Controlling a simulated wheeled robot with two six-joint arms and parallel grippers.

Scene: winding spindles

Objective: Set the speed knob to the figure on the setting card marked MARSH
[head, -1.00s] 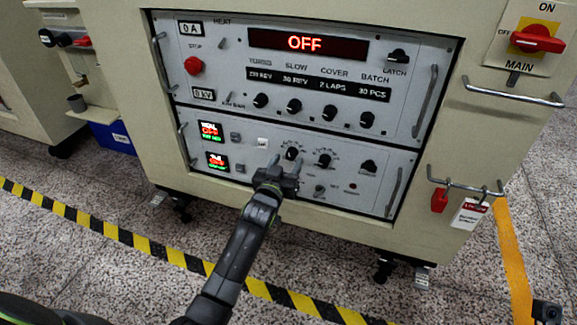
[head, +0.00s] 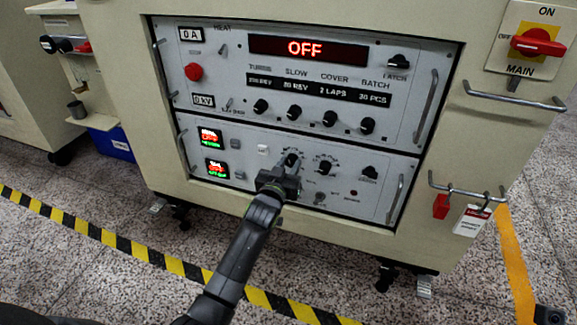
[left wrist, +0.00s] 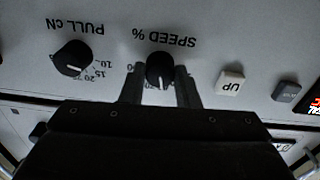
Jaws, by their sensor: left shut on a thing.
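The speed knob (head: 291,160) is a black knob on the lower panel, with a scale around it. In the left wrist view, upside down, the knob (left wrist: 160,70) sits below "SPEED %" with its white pointer turned to the picture's bottom. My left gripper (head: 286,172) reaches it from below. Its two fingers (left wrist: 160,88) stand either side of the knob and are shut on it. The fingers hide most of the scale figures. A white card with a red top (head: 472,222) hangs on the right; its print is too small to read. No MARSH marking is legible.
The PULL cN knob (head: 325,167) is close beside the speed knob. The white UP button (left wrist: 229,84) is on the other side. A handle (head: 395,200) projects at the panel's right. A red tag (head: 440,206) hangs from the rail. Striped tape (head: 140,247) crosses the floor.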

